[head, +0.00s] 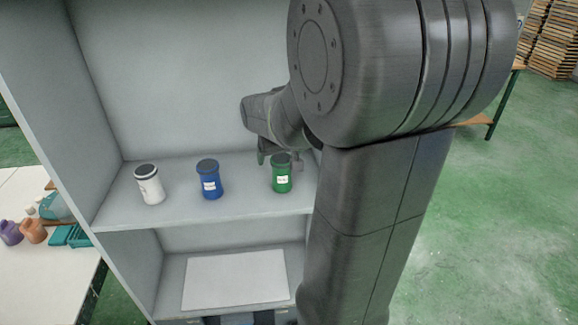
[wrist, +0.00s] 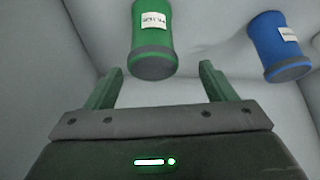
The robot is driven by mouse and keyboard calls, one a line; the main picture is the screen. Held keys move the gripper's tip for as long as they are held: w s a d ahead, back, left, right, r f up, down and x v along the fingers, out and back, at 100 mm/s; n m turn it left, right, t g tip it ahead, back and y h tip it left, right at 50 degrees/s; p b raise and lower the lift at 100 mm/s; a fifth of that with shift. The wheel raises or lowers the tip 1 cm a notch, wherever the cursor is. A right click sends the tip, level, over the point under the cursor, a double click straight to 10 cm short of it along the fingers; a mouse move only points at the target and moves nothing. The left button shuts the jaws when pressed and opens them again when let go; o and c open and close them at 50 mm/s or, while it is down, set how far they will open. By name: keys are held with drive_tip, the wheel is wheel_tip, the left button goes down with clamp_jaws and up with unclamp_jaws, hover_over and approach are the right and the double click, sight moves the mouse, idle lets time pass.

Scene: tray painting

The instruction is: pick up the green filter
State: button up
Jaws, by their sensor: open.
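The green filter (head: 281,176) is a green canister with a dark lid and a white label. It stands upright at the right of the upper shelf (head: 240,208) in the head view. My gripper (head: 278,158) is just behind or above its lid there; the exact gap is hard to tell. In the wrist view my gripper (wrist: 158,80) is open, with a finger on each side and nothing between them. The green filter (wrist: 152,40) appears upside down beyond the fingertips, roughly centred between them.
A blue canister (head: 209,180) and a white canister (head: 150,186) stand to the left on the same shelf. The blue one also shows in the wrist view (wrist: 278,45). A pale panel (head: 235,279) lies on the lower shelf. The cabinet's left wall (head: 50,100) bounds the space.

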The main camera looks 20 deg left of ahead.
drive_tip(key=shift+d+p+x, duration=0.2)
drive_tip(key=shift+x, duration=1.25)
drive_tip(key=shift+d+p+x, duration=0.2)
drive_tip(key=shift+x, duration=1.25)
drive_tip(key=shift+f, duration=0.15)
drive_tip(key=shift+c, duration=0.5)
drive_tip(key=c, duration=1)
